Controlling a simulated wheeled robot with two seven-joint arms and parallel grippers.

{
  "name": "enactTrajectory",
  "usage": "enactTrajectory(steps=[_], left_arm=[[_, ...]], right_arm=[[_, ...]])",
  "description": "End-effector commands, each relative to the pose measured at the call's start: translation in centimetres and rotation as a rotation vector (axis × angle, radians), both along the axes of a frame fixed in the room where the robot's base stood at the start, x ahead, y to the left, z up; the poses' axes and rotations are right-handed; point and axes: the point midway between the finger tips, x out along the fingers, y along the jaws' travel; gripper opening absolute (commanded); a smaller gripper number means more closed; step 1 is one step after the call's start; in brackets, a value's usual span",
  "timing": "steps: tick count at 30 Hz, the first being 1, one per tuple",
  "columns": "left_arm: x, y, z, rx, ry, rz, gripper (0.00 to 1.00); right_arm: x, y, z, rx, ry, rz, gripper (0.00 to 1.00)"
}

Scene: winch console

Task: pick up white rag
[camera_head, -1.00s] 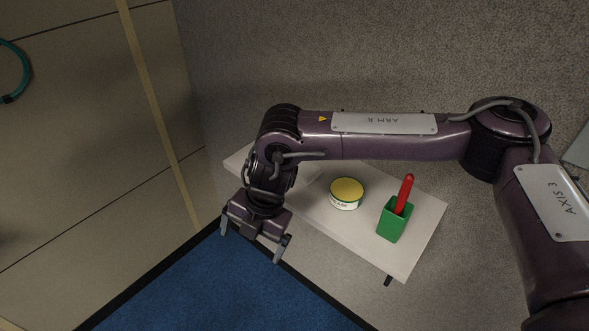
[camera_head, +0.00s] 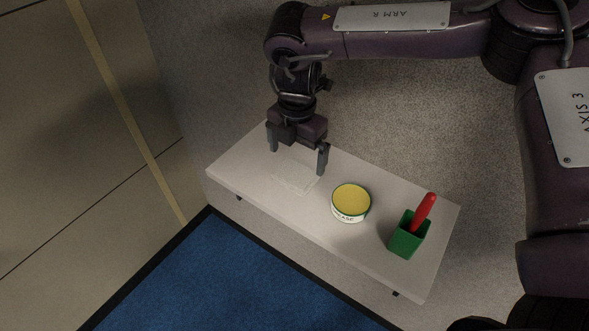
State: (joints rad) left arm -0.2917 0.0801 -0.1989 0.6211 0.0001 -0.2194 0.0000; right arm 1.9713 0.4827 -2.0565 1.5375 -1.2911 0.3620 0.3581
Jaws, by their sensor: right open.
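The white rag (camera_head: 296,178) lies flat on the white bench (camera_head: 237,170), left of the grease tin. It is nearly the same colour as the bench top, so its edges are faint. My right gripper (camera_head: 297,163) is open and empty, with its fingers pointing down at the far edge of the rag. I cannot tell how high the fingertips are above it. My left gripper is not in view.
A grease tin (camera_head: 351,201) with a yellow top stands right of the rag. Further right is a green box (camera_head: 406,240) with a red-handled tool (camera_head: 424,212) in it. A blue mat (camera_head: 235,280) lies on the floor in front.

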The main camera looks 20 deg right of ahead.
Motion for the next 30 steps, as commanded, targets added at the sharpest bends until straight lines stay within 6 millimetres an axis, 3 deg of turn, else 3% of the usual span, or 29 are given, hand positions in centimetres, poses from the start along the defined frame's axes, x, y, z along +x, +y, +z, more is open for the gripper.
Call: enactTrajectory(steps=[3,6,8,12,15,18,27,30], left_arm=[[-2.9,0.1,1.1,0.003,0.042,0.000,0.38],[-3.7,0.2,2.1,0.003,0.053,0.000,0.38],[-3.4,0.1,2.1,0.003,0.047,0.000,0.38],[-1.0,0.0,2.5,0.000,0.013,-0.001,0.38],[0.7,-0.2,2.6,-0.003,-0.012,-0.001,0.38],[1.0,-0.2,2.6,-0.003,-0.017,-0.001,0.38],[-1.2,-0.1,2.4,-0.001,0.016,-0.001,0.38],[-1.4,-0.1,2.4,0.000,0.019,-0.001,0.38]], right_arm=[[-0.2,0.0,-1.2,-0.002,0.003,0.001,1.00],[-0.4,0.1,-2.8,-0.002,0.005,0.002,1.00],[-0.3,0.1,-3.9,-0.002,0.002,0.002,1.00],[-0.3,0.1,-4.9,0.000,0.000,0.000,1.00],[-0.3,0.1,-5.1,0.001,-0.001,0.000,1.00],[-0.2,0.1,-5.1,0.001,-0.001,0.000,1.00],[-0.2,0.1,-5.1,0.001,-0.001,0.001,0.64],[-0.2,0.1,-5.1,0.001,-0.001,0.001,0.63]])
